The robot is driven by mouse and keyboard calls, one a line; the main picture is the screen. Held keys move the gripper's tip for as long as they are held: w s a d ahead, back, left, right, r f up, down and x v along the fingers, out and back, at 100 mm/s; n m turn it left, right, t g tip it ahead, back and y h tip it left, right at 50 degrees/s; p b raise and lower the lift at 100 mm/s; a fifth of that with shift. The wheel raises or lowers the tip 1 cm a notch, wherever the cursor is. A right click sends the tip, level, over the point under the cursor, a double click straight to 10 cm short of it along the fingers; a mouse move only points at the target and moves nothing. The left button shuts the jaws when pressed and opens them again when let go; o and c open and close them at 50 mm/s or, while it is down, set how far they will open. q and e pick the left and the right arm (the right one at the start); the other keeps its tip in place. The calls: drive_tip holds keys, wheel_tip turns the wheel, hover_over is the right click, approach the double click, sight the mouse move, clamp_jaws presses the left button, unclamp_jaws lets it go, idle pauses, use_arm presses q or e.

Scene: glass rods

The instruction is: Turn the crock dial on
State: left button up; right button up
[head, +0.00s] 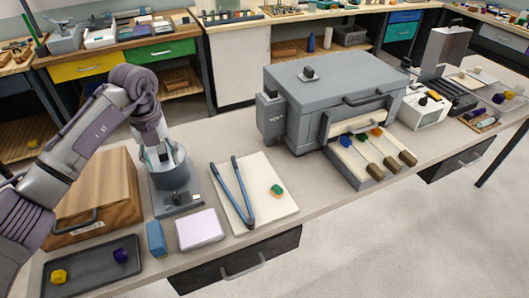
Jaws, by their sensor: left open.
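The crock looks to be the grey round pot (173,178) on a flat grey base, standing on the near bench right of a wooden box. A small dark dial (184,197) sits on the front of that base. Its setting is too small to read. My left arm comes in from the left, and my left gripper (165,160) points down at the pot's mouth, above and behind the dial. It is open, its fingertips partly lost against the pot. I cannot tell whether it touches the pot. My right gripper is not in view.
A wooden box (95,190) stands close on the left. A blue block (156,239) and a pale pad (200,229) lie in front. Blue tongs (233,190) lie on a white board (269,166). A large grey kiln-like box (335,85) stands further right.

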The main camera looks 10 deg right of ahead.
use_arm(q)
drive_tip(key=s+d+f+m+h, duration=0.15)
drive_tip(key=d+h, duration=0.25)
drive_tip(key=d, duration=0.4)
drive_tip(key=s+d+f+m+h, duration=0.15)
drive_tip(key=d+h, duration=0.25)
drive_tip(key=d, duration=0.4)
drive_tip(key=s+d+r+n+t+h, duration=0.2)
drive_tip(key=s+d+r+t+h, duration=0.1)
drive_tip(key=d+r+h, duration=0.5)
drive_tip(key=shift+s+d+r+h, duration=0.3)
drive_tip(key=shift+s+r+h, duration=0.3)
drive_tip(key=shift+r, duration=0.2)
